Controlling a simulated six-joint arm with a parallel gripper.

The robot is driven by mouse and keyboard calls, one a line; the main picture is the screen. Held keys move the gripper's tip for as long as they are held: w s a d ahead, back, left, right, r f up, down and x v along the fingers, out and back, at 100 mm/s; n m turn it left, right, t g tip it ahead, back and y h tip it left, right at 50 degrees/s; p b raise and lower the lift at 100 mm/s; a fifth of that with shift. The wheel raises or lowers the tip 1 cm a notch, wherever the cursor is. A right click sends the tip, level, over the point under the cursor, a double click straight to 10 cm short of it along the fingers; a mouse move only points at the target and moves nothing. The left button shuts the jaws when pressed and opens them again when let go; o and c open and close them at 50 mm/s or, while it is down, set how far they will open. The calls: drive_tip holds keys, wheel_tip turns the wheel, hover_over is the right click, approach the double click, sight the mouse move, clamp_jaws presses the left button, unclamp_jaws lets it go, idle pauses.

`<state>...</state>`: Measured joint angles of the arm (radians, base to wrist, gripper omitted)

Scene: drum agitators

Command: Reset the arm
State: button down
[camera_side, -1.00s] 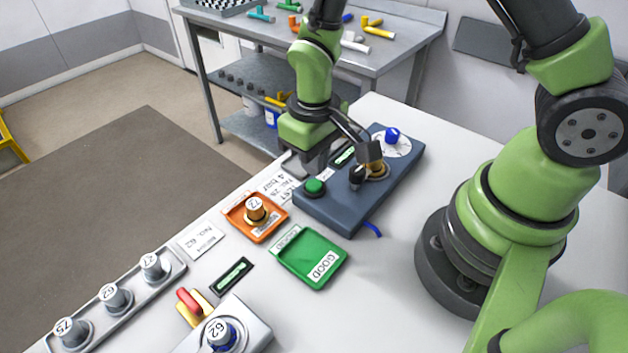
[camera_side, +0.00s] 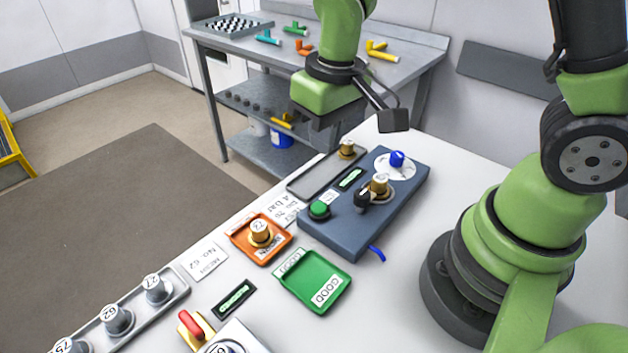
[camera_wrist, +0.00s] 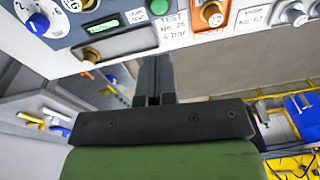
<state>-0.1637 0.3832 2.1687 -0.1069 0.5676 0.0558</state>
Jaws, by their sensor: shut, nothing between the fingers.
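My gripper (camera_side: 318,122) is raised above the back left end of the blue-grey test panel (camera_side: 345,236). Its dark fingers are together and empty in the wrist view (camera_wrist: 154,78). It touches nothing that I can see. The panel carries a green button (camera_side: 319,209), a black knob (camera_side: 362,201), a brass fitting (camera_side: 380,186) and a blue dial knob (camera_side: 397,159).
A grey tray (camera_side: 312,183) with a brass part (camera_side: 347,148) lies behind the panel. In front are an orange tray (camera_side: 240,243) with part 73, an empty green GOOD tray (camera_side: 318,268) and a rack (camera_side: 180,290) of numbered grey parts. The air around my gripper is clear.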

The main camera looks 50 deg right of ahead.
drive_tip(key=s+d+r+m+t+y, duration=0.1)
drive_tip(key=s+r+t, duration=0.5)
drive_tip(key=s+r, duration=0.6)
wheel_tip(320, 180, up, 3)
drive_tip(key=shift+d+r+m+y, duration=0.1)
drive_tip(key=shift+d+m+y, duration=0.3)
drive_tip(key=shift+m, duration=0.7)
drive_tip(key=shift+d, duration=0.1)
idle(2.5)
